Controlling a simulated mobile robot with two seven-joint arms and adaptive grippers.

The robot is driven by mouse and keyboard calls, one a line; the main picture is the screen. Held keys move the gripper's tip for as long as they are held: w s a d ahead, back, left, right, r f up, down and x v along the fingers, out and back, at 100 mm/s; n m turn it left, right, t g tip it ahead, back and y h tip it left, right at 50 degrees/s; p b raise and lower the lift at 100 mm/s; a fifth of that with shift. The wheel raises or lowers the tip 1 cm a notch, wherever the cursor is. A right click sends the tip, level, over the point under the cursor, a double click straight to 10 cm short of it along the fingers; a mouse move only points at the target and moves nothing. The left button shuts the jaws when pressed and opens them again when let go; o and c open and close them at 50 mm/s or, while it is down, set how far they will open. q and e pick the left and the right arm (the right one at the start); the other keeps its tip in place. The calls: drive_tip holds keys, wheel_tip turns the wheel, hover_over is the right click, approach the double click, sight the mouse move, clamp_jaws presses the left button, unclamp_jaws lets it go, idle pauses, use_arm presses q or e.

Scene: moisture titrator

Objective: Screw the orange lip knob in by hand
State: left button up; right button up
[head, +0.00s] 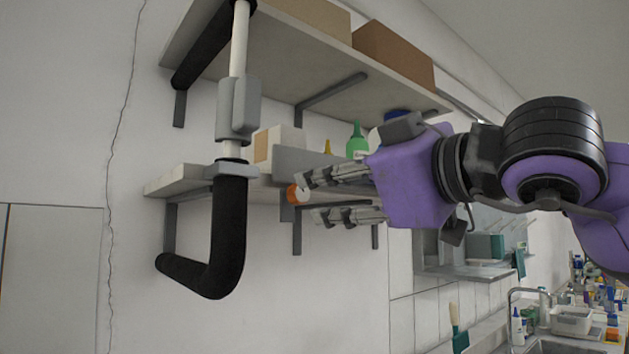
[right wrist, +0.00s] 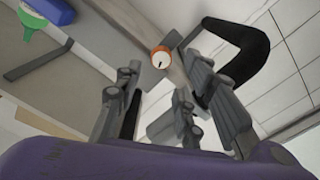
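The orange knob (head: 297,194) is small and round with a pale face. It shows at the front edge of the lower shelf in the head view, just left of my right gripper's fingertips. In the right wrist view the orange knob (right wrist: 161,58) shows its face with a dark mark, beyond the fingers. My right gripper (head: 311,197) is open, its fingers spread above and below the knob's height and pointing at it. In the right wrist view the right gripper (right wrist: 166,88) has nothing between its fingers. Whether a fingertip touches the knob I cannot tell. My left gripper is not in view.
A white pole with a grey clamp (head: 238,108) and black curved tube (head: 229,240) stands left of the knob. The upper shelf (head: 300,60) holds boxes; the lower shelf (head: 175,184) holds a box and a green bottle (head: 357,141). A sink bench lies lower right.

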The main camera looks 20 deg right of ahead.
sight(304, 193)
drive_tip(key=shift+w+a, duration=0.35)
drive_tip(key=shift+w, duration=0.3)
drive_tip(key=shift+p+x, duration=0.45)
drive_tip(key=shift+x, duration=1.2)
drive_tip(key=shift+w, duration=0.15)
drive_tip(key=shift+f, duration=0.1)
